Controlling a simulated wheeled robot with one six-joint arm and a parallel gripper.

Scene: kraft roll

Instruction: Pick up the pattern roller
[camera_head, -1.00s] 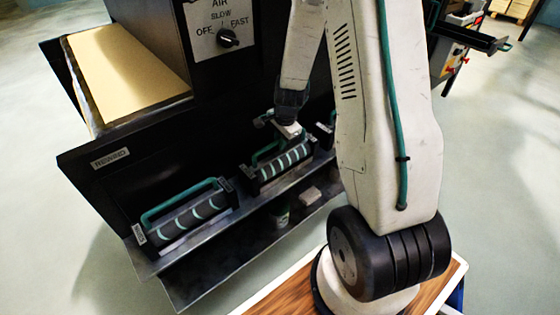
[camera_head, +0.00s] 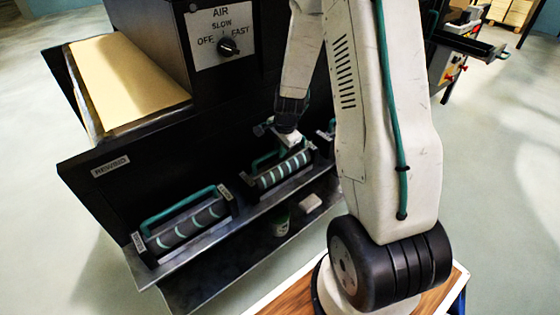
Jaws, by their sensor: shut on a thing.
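Two dark rollers with pale teal stripes and teal bar handles lie in cradles on the machine's lower shelf. My gripper (camera_head: 284,142) points down at the middle roller (camera_head: 283,174) and is shut on its teal handle. That roller still appears to be in its cradle; I cannot see a gap under it. The left roller (camera_head: 188,227) lies untouched in its cradle. A third cradle or roller (camera_head: 329,131) shows only in part, hidden behind my arm. The fingertips are small and partly hidden, and which roller carries which pattern is hard to tell.
The black machine (camera_head: 160,150) rises close behind the rollers, with an air knob (camera_head: 228,46) and a kraft paper roll (camera_head: 125,80). A green-labelled can (camera_head: 281,224) and a pale block (camera_head: 311,202) stand on a lower shelf. Open floor lies at left and right.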

